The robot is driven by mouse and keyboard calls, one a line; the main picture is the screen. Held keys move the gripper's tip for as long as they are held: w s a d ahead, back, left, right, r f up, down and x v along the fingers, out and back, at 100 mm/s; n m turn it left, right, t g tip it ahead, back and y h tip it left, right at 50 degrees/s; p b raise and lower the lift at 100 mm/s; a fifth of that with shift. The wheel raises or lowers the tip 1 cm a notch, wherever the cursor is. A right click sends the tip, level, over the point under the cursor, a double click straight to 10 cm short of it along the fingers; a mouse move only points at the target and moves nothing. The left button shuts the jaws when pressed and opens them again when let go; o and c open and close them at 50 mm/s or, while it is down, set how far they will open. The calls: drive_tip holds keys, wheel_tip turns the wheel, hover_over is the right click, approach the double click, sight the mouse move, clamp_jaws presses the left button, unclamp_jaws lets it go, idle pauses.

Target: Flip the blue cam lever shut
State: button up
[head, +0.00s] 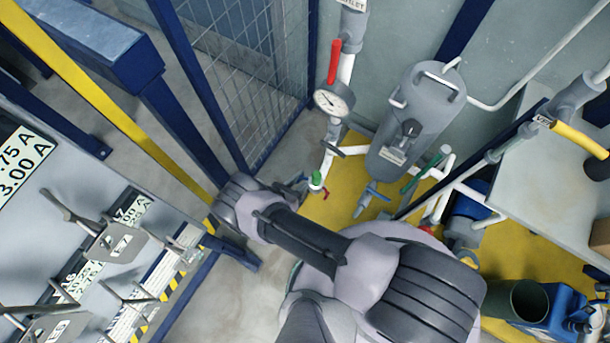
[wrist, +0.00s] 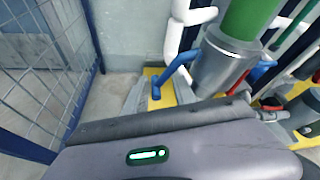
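The blue cam lever (wrist: 172,70) sticks out and down to the left from a grey metal coupling (wrist: 215,68) under a green cylinder (wrist: 246,15) in the wrist view. My gripper's grey body (wrist: 175,155) fills the bottom of the wrist view, just in front of the coupling.
A red lever (wrist: 238,84) sits right of the coupling. A mesh fence (head: 235,75) stands left. A grey tank (head: 415,120) and pressure gauge (head: 333,100) stand behind. A labelled panel (head: 40,225) is at left.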

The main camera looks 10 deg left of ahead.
sight(297, 184)
drive_tip(key=p+v, duration=0.1)
drive_tip(key=v, duration=0.4)
drive_tip(key=shift+s+a+r, duration=0.2)
drive_tip(key=shift+a+r, duration=0.05)
drive_tip(key=shift+r, duration=0.05)
drive_tip(key=shift+s+a, duration=0.15)
drive_tip(key=shift+s, duration=0.3)
